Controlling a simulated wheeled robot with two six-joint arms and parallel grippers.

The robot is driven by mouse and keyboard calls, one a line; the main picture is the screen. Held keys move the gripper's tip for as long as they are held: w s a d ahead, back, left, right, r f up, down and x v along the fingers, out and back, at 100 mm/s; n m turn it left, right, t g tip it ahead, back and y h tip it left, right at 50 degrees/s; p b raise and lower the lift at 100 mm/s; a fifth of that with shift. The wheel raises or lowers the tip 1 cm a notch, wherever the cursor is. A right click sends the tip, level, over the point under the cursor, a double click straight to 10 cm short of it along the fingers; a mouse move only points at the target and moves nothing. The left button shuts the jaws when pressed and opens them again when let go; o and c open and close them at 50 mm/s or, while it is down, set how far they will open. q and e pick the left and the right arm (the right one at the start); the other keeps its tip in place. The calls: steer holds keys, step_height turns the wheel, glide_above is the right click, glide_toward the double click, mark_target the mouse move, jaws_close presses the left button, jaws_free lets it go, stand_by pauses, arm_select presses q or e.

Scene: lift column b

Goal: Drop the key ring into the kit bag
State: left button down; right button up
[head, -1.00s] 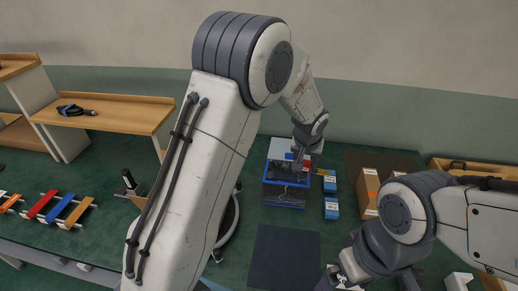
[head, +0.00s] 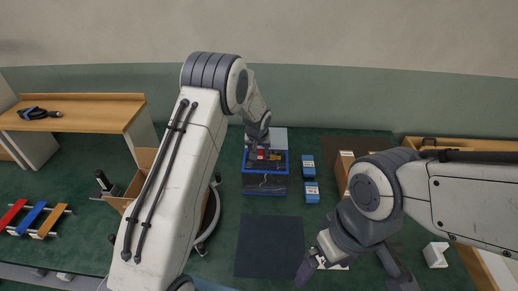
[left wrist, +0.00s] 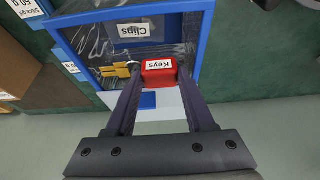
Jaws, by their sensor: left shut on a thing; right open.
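The key ring is a red tag marked "Keys" (left wrist: 158,70) with a metal ring and yellow keys beside it. My left gripper (left wrist: 160,75) is shut on the red tag. The blue-rimmed clear bag (left wrist: 88,55), which looks like the kit bag, spreads below and around it. In the head view my left gripper (head: 261,147) and the red tag are over the far part of the open blue rim (head: 286,164). A "Clips" label (left wrist: 134,30) lies inside the bag. I cannot tell how high the key ring hangs. My right gripper (head: 350,274) is open, low at the right.
Two small blue boxes (head: 311,193) stand right of the bag. A dark mat (head: 269,246) lies in front of it. A carton (head: 140,170) is partly behind my left arm. A wooden shelf (head: 80,121) stands at the left, and coloured bars (head: 38,217) lie at front left.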

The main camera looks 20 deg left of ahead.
arm_select(q)
steer(key=shift+f, duration=0.4)
steer(key=shift+c, duration=0.9)
jaws_free()
steer(key=a+b+v, duration=0.1)
steer(key=b+v, duration=0.1)
steer(key=v, duration=0.8)
steer(key=shift+d+r, duration=0.3)
steer(key=shift+d, duration=0.1)
steer(key=shift+s+f, duration=0.1)
